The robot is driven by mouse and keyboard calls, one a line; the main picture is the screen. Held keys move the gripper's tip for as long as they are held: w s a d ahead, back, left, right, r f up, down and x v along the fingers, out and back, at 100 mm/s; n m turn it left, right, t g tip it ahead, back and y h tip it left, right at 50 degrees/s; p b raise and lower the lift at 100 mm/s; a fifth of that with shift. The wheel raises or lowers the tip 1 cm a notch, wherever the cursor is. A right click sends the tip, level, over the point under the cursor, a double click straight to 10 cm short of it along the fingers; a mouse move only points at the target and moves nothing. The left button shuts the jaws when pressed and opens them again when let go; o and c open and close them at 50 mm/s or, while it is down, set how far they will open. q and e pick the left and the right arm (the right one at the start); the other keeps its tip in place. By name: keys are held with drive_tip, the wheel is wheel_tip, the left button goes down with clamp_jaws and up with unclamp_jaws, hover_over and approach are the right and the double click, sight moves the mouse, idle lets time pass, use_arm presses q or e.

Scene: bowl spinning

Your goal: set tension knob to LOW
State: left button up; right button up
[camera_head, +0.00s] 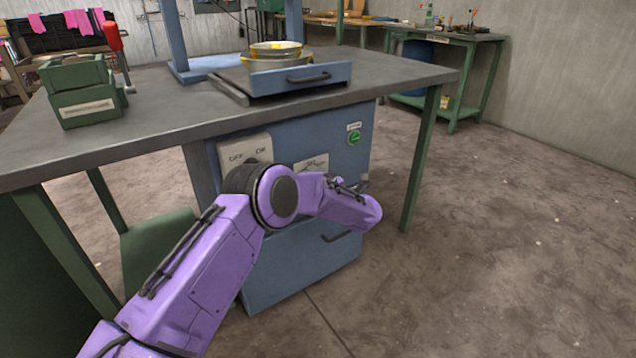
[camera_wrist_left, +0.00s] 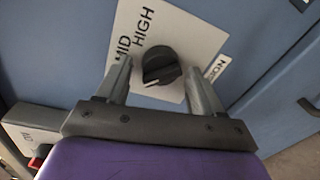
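The tension knob (camera_wrist_left: 161,66) is a round black knob on a white plate (camera_wrist_left: 190,35) in the left wrist view. The words MID and HIGH show on its left and upper left; a LOW mark is not visible. A pale mark shows on the knob's lower edge. My left gripper (camera_wrist_left: 158,66) is open, with one finger on each side of the knob; contact is unclear. In the head view the white plate (camera_head: 312,163) shows on the blue cabinet front, while my purple arm hides the knob and left gripper. My right gripper is not in view.
The blue cabinet (camera_head: 300,270) stands under a grey table (camera_head: 150,120). An OFF/ON switch plate (camera_head: 246,150) is left of the knob plate. A drawer handle (camera_head: 336,237) is below. A bowl (camera_head: 276,50) sits on the blue tabletop unit. Open floor lies at right.

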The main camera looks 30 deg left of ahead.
use_arm(q)
drive_tip(key=p+v, duration=0.2)
drive_tip(key=v, duration=0.8)
drive_tip(key=shift+d+p, duration=0.3)
